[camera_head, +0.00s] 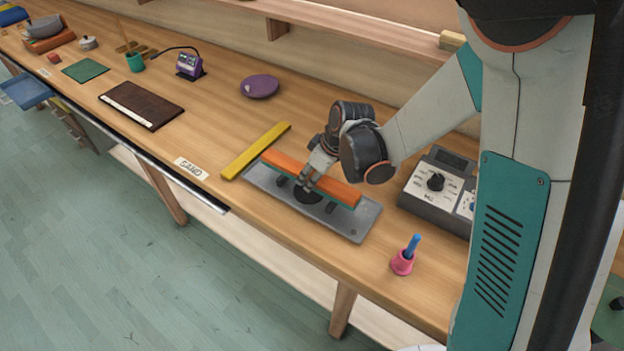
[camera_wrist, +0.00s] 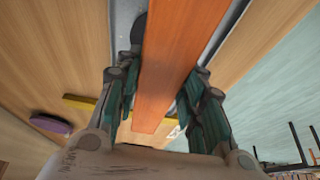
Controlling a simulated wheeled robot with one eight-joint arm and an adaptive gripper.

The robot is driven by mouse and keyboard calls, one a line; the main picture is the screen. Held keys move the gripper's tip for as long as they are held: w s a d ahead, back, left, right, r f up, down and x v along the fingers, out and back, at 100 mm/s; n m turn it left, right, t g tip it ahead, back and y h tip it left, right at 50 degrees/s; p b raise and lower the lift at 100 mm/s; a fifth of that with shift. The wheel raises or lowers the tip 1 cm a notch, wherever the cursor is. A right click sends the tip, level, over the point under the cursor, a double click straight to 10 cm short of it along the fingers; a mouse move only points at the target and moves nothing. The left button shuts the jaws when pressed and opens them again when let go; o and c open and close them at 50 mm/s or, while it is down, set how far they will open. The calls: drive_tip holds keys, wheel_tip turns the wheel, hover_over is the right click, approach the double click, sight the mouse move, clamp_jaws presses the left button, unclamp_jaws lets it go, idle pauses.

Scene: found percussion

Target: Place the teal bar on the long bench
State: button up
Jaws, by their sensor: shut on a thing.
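An orange bar (camera_head: 335,190) lies lengthwise above a grey metal tray (camera_head: 355,226) on the long wooden bench (camera_head: 235,205). A thin teal strip (camera_head: 344,203) shows along the underside of the orange bar; I cannot tell whether it is a separate teal bar. My gripper (camera_head: 308,182) reaches down over the middle of the orange bar, its jaws closed on either side of it. In the wrist view the orange bar (camera_wrist: 168,65) runs between my teal-padded fingers. The far side of the bars and part of the tray are hidden.
A yellow bar (camera_head: 255,150) lies left of the tray. A purple disc (camera_head: 260,86) and dark brown board (camera_head: 140,104) lie farther left. Bare bench shows between them.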

drive_tip(key=shift+f, duration=0.6)
drive_tip(key=shift+f, duration=0.15)
drive_tip(key=o, duration=1.1)
drive_tip(key=shift+o, duration=0.2)
